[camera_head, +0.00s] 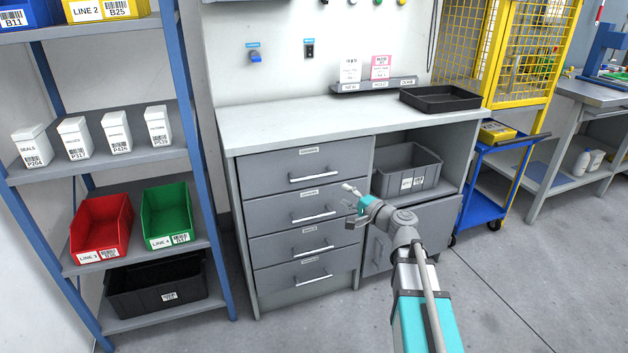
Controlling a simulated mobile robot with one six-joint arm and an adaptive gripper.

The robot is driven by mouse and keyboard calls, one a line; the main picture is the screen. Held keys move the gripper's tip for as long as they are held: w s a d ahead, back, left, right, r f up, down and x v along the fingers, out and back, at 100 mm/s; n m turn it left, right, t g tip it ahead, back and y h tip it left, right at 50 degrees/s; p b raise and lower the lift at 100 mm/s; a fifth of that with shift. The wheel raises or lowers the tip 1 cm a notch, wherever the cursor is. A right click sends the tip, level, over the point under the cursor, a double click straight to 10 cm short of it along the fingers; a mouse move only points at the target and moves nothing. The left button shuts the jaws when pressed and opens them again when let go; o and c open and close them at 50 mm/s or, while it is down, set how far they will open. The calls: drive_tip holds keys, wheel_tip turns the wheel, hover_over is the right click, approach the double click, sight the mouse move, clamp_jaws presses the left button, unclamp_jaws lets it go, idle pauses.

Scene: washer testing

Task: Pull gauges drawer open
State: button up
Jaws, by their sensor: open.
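A grey workbench holds a stack of several grey drawers, among them the top drawer (262,177), a second drawer (275,213), a third drawer (278,245) and the bottom drawer (280,276). Each has a bar handle and a small label too small to read, so I cannot tell which is the gauges drawer. All look shut. My gripper (350,206) is open and empty, in front of the right end of the second drawer in the picture, with its fingers pointing left. I see no contact with a handle.
Right of the drawers, an open shelf holds a grey bin (408,168) above a cupboard door (378,250). A black tray (440,97) lies on the benchtop. A blue-framed shelf rack (195,150) stands left. The floor (520,290) at right is clear.

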sight(316, 178)
drive_tip(key=x, duration=1.3)
drive_tip(key=shift+w+a, duration=0.25)
drive_tip(key=shift+a, duration=0.05)
clamp_jaws()
idle(0.3)
